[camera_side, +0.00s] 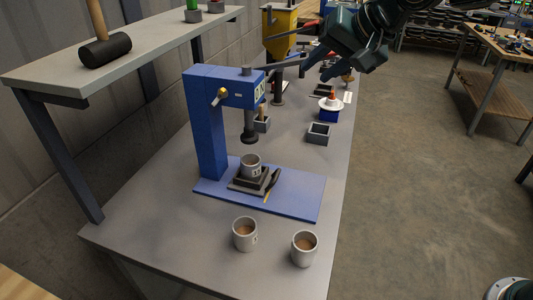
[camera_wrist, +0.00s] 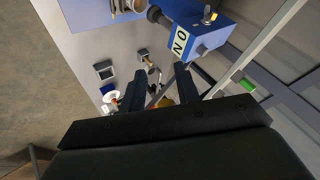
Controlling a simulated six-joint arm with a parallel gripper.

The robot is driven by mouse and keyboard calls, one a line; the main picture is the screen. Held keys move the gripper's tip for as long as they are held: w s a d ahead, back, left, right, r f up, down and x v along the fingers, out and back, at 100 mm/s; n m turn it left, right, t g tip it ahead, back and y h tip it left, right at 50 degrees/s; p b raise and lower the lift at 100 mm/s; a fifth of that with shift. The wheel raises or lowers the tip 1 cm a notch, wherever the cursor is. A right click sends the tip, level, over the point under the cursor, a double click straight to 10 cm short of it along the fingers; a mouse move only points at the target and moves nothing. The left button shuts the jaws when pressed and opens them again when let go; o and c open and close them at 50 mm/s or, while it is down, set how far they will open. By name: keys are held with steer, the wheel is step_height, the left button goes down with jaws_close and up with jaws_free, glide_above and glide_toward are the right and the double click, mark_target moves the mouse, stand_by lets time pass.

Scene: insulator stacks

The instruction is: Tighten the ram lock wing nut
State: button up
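The ram lock wing nut (camera_side: 222,93) is a small brass-coloured part on the face of the blue press head (camera_side: 205,85). It also shows in the wrist view, at the upper right (camera_wrist: 210,17). The dark ram (camera_side: 249,128) hangs from the head, above a white cup (camera_side: 251,160) on a dark block on the blue press base (camera_side: 295,205). My gripper (camera_side: 315,66) is in the air behind and right of the press head, apart from the wing nut. In the wrist view its two fingers (camera_wrist: 158,85) are spread, with nothing held between them.
Two filled cups (camera_side: 245,236) (camera_side: 304,250) stand at the bench front. A grey square bin (camera_side: 319,134) and a blue stand with a white disc (camera_side: 329,108) are right of the press. A shelf (camera_side: 150,60) with a mallet (camera_side: 105,50) is at left. A yellow hopper (camera_side: 278,25) stands behind.

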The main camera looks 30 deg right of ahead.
steer(key=w+a+r+m+h, duration=0.1)
steer(key=w+a+m, duration=0.1)
steer(key=w+a, duration=0.35)
steer(key=m, duration=0.3)
glide_toward(222, 91)
steer(key=shift+s+a+r+h, duration=0.2)
steer(key=shift+s+r+h, duration=0.2)
steer(key=shift+s+r, duration=0.35)
steer(key=shift+w, duration=0.1)
steer(key=shift+x, duration=6.8)
steer(key=shift+c, duration=0.4)
jaws_close()
